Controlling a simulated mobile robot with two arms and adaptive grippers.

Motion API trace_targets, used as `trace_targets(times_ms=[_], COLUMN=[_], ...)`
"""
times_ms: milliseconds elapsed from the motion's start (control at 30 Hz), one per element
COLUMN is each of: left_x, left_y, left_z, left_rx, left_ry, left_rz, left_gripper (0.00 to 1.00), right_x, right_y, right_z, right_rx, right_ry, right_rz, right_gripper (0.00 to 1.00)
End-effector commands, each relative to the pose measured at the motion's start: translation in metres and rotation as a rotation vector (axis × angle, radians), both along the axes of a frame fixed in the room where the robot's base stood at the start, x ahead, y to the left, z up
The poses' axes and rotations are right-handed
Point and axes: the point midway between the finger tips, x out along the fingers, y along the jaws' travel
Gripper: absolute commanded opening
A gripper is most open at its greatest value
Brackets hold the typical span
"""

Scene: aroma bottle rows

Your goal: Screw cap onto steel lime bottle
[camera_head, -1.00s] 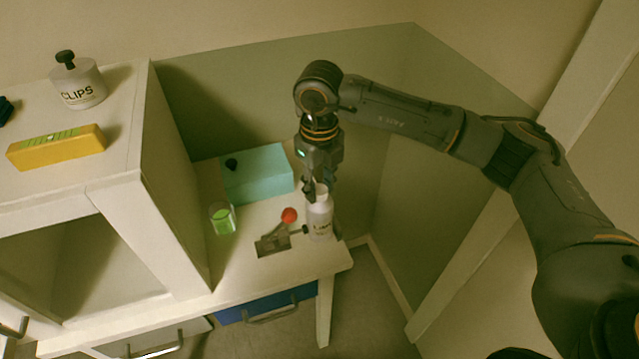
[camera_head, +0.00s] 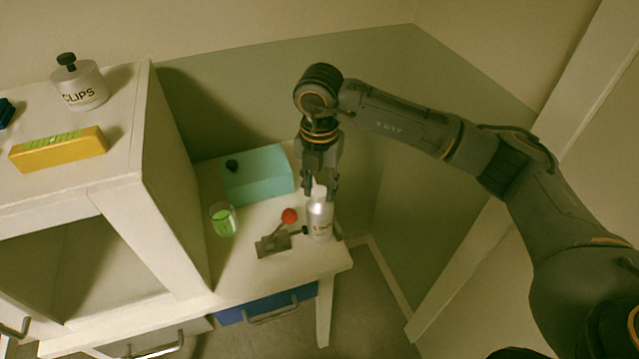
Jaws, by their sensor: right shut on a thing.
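The steel lime bottle (camera_head: 319,221), silver-grey with a dark label text, stands upright near the right end of the low table. A pale cap (camera_head: 320,191) sits at its top, between the fingers of my right gripper (camera_head: 320,188). The gripper points straight down from above and is shut on the cap. Whether the thread is engaged cannot be seen. A toggle clamp (camera_head: 272,244) with a red knob (camera_head: 289,215) stands just left of the bottle, its black tip at the bottle's side. My left gripper is not in view.
A teal box (camera_head: 258,174) with a black knob lies behind, and a glass with green content (camera_head: 222,219) stands left. A taller white cabinet (camera_head: 165,190) at left carries a CLIPS jar (camera_head: 80,88) and a yellow level (camera_head: 58,149). The table's front middle is clear.

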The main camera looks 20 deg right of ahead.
Motion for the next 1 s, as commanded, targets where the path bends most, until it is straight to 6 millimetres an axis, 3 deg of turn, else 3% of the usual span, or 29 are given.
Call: trace_targets(times_ms=[333, 667, 700, 767, 800, 1000], left_x=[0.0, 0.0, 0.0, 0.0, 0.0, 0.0], left_y=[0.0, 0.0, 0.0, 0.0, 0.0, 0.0], left_z=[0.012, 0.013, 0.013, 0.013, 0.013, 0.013], left_rx=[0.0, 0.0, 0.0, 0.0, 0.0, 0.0], left_ry=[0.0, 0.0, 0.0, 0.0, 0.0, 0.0], left_rz=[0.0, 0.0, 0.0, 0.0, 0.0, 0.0], left_gripper=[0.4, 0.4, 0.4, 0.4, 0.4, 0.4], right_x=[-0.001, 0.0, 0.0, 0.0, 0.0, 0.0], right_y=[0.0, 0.0, 0.0, 0.0, 0.0, 0.0], right_z=[0.0, -0.001, -0.001, -0.001, -0.001, -0.001], right_rx=[0.0, 0.0, 0.0, 0.0, 0.0, 0.0], right_ry=[0.003, 0.001, 0.001, 0.001, 0.001, 0.001], right_rz=[-0.498, -0.592, -0.591, -0.591, -0.591, -0.59], right_gripper=[0.0, 0.0, 0.34, 0.46, 0.5, 0.5])
